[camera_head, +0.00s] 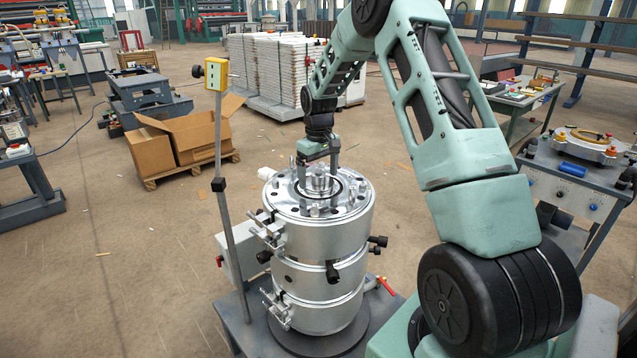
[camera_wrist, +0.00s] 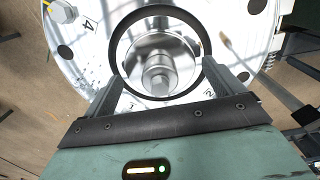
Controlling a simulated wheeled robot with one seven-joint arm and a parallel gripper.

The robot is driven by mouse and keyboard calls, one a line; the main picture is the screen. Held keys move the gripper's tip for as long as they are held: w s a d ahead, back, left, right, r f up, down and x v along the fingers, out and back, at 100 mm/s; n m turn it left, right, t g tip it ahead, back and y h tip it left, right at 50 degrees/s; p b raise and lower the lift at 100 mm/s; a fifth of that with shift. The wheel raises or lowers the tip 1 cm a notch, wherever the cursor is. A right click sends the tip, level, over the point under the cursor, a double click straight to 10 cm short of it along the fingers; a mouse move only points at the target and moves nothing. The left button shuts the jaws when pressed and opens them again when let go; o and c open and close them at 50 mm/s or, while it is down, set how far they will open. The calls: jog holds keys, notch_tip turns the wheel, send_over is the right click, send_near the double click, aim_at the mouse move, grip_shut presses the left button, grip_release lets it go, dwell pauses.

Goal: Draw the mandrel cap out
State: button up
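The mandrel cap (camera_head: 319,184) is a shiny metal round piece with a raised stub, in the middle of the top face of the silver extruder cylinder (camera_head: 319,247). In the wrist view the cap (camera_wrist: 159,77) has a hexagonal end and sits inside a dark ring (camera_wrist: 118,30). My gripper (camera_head: 318,174) reaches down from above over the cap. In the wrist view its fingers (camera_wrist: 162,76) stand wide apart on either side of the cap, with visible gaps, so it looks open and empty. How low the fingertips are against the cap is hard to tell.
A thin post with a yellow box (camera_head: 216,76) stands left of the cylinder. Black knobs (camera_head: 333,272) and clamps (camera_head: 267,231) stick out from its side. Cardboard boxes (camera_head: 203,130) lie on a pallet behind left. An equipment table (camera_head: 570,195) stands at the right.

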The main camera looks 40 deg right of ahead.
jog(key=c, duration=1.6)
jog(key=shift+r, duration=0.3)
jog(key=shift+r+p, duration=2.7)
jog(key=shift+r, duration=0.75)
